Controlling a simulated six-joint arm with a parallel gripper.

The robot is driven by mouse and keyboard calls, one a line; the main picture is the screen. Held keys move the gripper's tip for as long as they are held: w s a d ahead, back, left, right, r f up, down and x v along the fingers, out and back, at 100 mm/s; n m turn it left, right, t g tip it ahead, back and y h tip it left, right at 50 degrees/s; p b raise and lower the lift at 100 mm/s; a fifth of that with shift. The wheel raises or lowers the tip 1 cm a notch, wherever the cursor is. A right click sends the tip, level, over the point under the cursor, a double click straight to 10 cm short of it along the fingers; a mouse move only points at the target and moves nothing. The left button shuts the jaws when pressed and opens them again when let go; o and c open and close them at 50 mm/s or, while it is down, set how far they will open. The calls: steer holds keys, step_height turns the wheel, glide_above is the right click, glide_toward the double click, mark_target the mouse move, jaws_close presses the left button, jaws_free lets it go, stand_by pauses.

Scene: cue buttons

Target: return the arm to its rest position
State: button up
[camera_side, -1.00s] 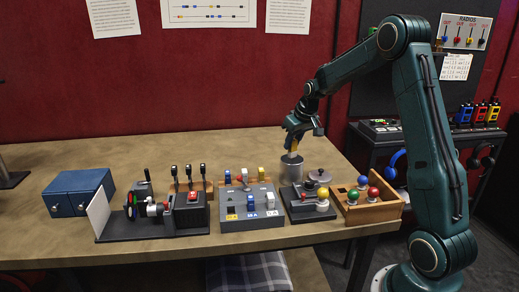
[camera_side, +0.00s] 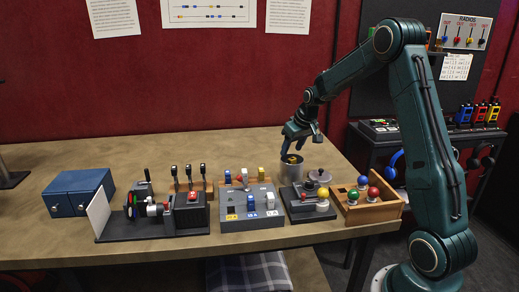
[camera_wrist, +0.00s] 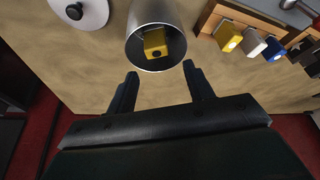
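My gripper (camera_side: 302,143) is above the table at the metal can (camera_side: 291,175). In the wrist view my gripper (camera_wrist: 159,72) is open, with nothing between its two fingers. The can (camera_wrist: 152,14) stands beyond the fingertips with its open mouth facing the camera. A yellow block (camera_wrist: 155,43) with a dark spot is inside the can. The block (camera_side: 292,159) also shows at the can's mouth in the side view. Most of my arm is raised and bent over the right side of the table.
A grey lid (camera_side: 318,175) lies right of the can. In front are a dark panel with a yellow knob (camera_side: 322,194), a wooden box with coloured balls (camera_side: 372,212), and a grey switch box (camera_side: 250,211). A blue box (camera_side: 78,194) stands left. The table's back is clear.

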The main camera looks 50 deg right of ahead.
steer(key=shift+r, duration=0.15)
step_height(320, 180, up, 7)
stand_by(1.2)
steer(key=shift+a, duration=0.1)
steer(key=s+a+r+n, duration=0.1)
steer(key=s+a+r, duration=0.35)
steer(key=a, duration=0.45)
steer(key=s+a+r+n, duration=0.1)
steer(key=s+a+r, duration=0.4)
steer(key=a, duration=0.4)
steer(key=s+a+f, duration=0.2)
steer(key=s+a, duration=0.3)
steer(key=s, duration=0.4)
steer(key=s+a+f+n+t+y, duration=0.1)
steer(key=s+a, duration=0.3)
steer(key=s, duration=0.4)
steer(key=shift+s+a+f, duration=0.35)
steer(key=shift+a+f, duration=0.05)
